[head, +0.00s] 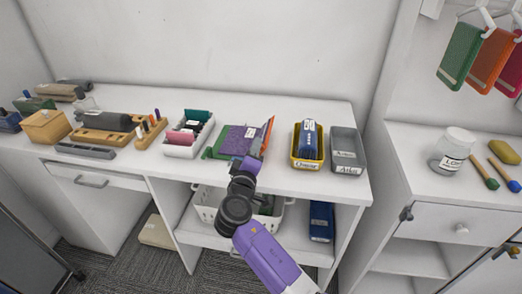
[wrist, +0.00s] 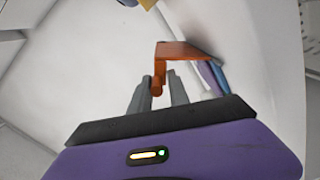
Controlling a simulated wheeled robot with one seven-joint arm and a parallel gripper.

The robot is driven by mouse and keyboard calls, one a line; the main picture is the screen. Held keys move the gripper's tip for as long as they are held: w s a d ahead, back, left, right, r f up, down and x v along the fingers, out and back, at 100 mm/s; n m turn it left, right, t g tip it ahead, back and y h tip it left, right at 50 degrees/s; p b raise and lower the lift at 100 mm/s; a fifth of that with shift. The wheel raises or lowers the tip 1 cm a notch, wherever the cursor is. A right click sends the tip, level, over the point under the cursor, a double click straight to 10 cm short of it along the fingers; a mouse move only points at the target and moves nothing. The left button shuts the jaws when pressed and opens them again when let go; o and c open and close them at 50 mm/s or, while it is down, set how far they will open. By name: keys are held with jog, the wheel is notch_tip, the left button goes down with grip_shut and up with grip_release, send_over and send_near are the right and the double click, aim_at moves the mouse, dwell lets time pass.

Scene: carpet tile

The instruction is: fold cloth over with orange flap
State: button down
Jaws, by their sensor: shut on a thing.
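The cloth (head: 238,139) lies on the white desk top, a purple piece with a white label and green showing along its left edge. The orange flap (head: 268,131) stands raised at the cloth's right side. My gripper (head: 256,153) is at the near right edge of the cloth. In the wrist view, my gripper (wrist: 158,92) is shut on the rolled near end of the orange flap (wrist: 185,50), which spreads away from the fingers. Bluish-purple material shows beside the flap there. My gripper and forearm hide part of the cloth's near right corner in the head view.
Left of the cloth is a white bin (head: 188,134) of folded items. To its right stand a yellow bin (head: 307,160) with a blue item and a grey bin (head: 347,151). The back wall is close behind. Bare desk lies in front of the bins.

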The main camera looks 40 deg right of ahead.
jog(key=n, duration=0.1)
jog(key=w+r+n, duration=0.1)
jog(key=shift+w+a+r+n, duration=0.2)
jog(key=shift+w+a+n, duration=0.1)
jog(key=shift+n, duration=0.1)
jog(key=n, duration=0.1)
jog(key=w+a+n+p, duration=0.1)
jog(key=shift+w+a+f+n, duration=0.15)
jog(key=shift+w+n, duration=0.15)
jog(key=shift+n, duration=0.1)
jog(key=w+n, duration=0.1)
jog(key=w+a+f+n, duration=0.1)
jog(key=n, duration=0.1)
jog(key=shift+a+f+n+b, duration=0.1)
jog(key=shift+a+n+b, duration=0.2)
jog(key=shift+w+a+f, duration=0.3)
jog(key=shift+w, duration=0.05)
jog(key=shift+w+a+b, duration=0.1)
jog(key=shift+a+b, duration=0.05)
jog(key=shift+b, duration=0.15)
jog(key=c, duration=1.4)
grip_release()
jog(key=shift+f, duration=0.25)
jog(key=shift+f, duration=0.1)
